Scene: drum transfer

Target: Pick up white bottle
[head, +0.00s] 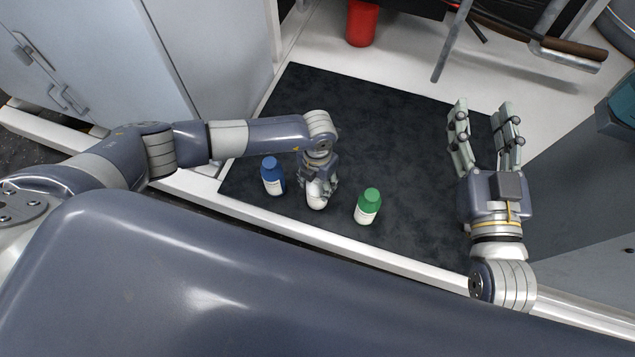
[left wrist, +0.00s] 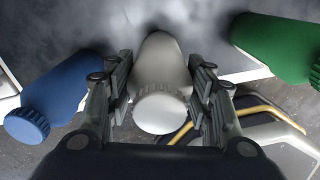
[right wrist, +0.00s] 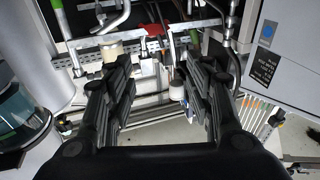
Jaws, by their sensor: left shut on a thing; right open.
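The white bottle (head: 317,201) stands on the dark mat (head: 400,140) near its front edge, between a blue bottle and a green bottle. My left gripper (head: 319,188) is over it from above, shut on it, and hides its upper part in the head view. In the left wrist view the white bottle (left wrist: 160,85) sits between the two fingers of my left gripper (left wrist: 160,105), with its cap towards the camera. My right gripper (head: 487,120) is open and empty above the right side of the mat. Its spread fingers also show in the right wrist view (right wrist: 160,95).
The blue bottle (head: 272,175) stands close to the left of the white one, and the green bottle (head: 367,206) to the right. A red container (head: 362,22) is at the back. Grey cabinets (head: 205,60) border the left. The mat's middle and back are clear.

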